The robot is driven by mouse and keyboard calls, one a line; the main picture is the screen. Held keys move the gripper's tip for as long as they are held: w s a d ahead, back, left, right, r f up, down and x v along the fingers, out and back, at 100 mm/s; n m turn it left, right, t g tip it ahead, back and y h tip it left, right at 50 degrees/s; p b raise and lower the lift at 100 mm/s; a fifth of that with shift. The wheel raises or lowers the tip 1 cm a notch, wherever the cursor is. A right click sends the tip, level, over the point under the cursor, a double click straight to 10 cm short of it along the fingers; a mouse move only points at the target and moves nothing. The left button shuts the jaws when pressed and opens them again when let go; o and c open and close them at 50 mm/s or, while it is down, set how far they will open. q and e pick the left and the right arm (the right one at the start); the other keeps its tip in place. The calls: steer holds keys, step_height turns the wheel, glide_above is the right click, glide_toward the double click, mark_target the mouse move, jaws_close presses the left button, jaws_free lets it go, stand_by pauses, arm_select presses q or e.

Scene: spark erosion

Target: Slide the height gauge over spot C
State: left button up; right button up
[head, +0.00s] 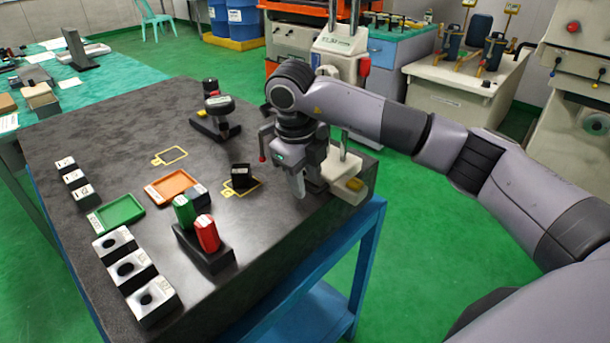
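The height gauge (341,45) appears to be the tall white twin-column instrument with a red knob. Its white base (345,178) stands near the right edge of the dark surface plate, and my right arm hides its middle. My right gripper (298,188) points down just left of the base, low over the plate. I cannot tell whether its fingers are open or touch the base. One yellow-outlined spot (170,156) is bare. Another outlined spot (228,194) lies under a small black block (241,177). I cannot read which is spot C. My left gripper is out of view.
A dark stand (214,122) is on the plate's far side. Orange (172,187) and green (118,213) trays, a holder (205,250) with green and red pieces, and several small blocks fill the left and front. Bare plate lies right of the holder.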

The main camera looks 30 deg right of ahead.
jaws_close()
steer(key=shift+w, duration=0.15)
steer(key=shift+w+a, duration=0.45)
steer(key=shift+w, duration=0.75)
steer(key=shift+w+a, duration=0.4)
steer(key=shift+w, duration=0.75)
steer(key=shift+w+a, duration=0.45)
steer(key=shift+w, duration=0.75)
steer(key=shift+r, duration=0.15)
